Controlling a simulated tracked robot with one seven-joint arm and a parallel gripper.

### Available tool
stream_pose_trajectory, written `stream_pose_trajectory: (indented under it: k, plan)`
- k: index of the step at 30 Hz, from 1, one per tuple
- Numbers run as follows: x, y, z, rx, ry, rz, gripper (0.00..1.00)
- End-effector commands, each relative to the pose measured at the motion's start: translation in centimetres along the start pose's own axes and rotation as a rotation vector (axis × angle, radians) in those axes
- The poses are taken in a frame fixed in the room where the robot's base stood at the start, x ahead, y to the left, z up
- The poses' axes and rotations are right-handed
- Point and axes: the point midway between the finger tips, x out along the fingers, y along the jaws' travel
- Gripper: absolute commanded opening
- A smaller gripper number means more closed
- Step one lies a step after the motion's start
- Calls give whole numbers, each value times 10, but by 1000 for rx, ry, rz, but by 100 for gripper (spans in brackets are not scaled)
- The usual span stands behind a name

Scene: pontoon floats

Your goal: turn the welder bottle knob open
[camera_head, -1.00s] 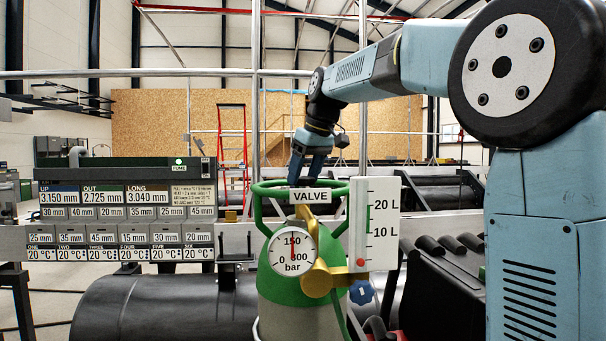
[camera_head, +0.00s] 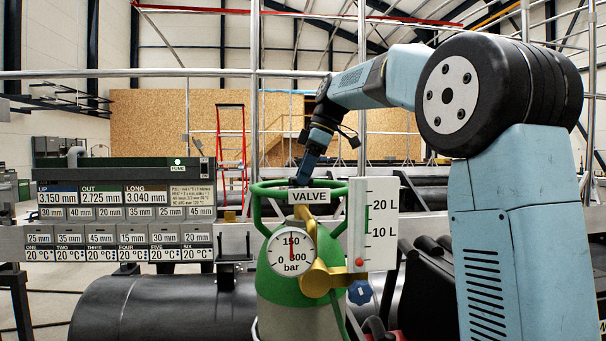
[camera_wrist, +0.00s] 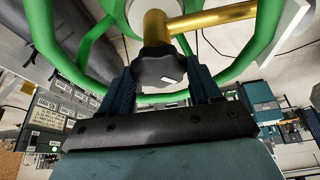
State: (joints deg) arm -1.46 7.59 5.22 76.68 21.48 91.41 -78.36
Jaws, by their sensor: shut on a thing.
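The welder bottle (camera_head: 290,322) is grey with a green shoulder and a green guard ring, and stands upright in front of me. Its black lobed knob (camera_wrist: 158,66) sits on the brass valve stem inside the ring. My gripper (camera_wrist: 162,82) is shut on the knob, with one blue finger on each side of it. In the head view my gripper (camera_head: 307,174) points down into the ring behind the VALVE sign (camera_head: 309,197), and the knob is hidden there. The round pressure gauge (camera_head: 292,250) faces me, its red needle upright near 150.
A white litre scale (camera_head: 374,225) stands right of the gauge, above a blue star knob (camera_head: 360,292). The green guard ring (camera_wrist: 88,52) surrounds the knob closely. A black pipe (camera_head: 165,310) lies left, below a panel of settings (camera_head: 125,210).

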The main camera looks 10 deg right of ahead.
Motion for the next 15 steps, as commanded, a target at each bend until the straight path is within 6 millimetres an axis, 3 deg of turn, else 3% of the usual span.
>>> stream_pose_trajectory:
  k: [15]
  plan:
    - [0, 2, 2, -76, -2, -31, 33]
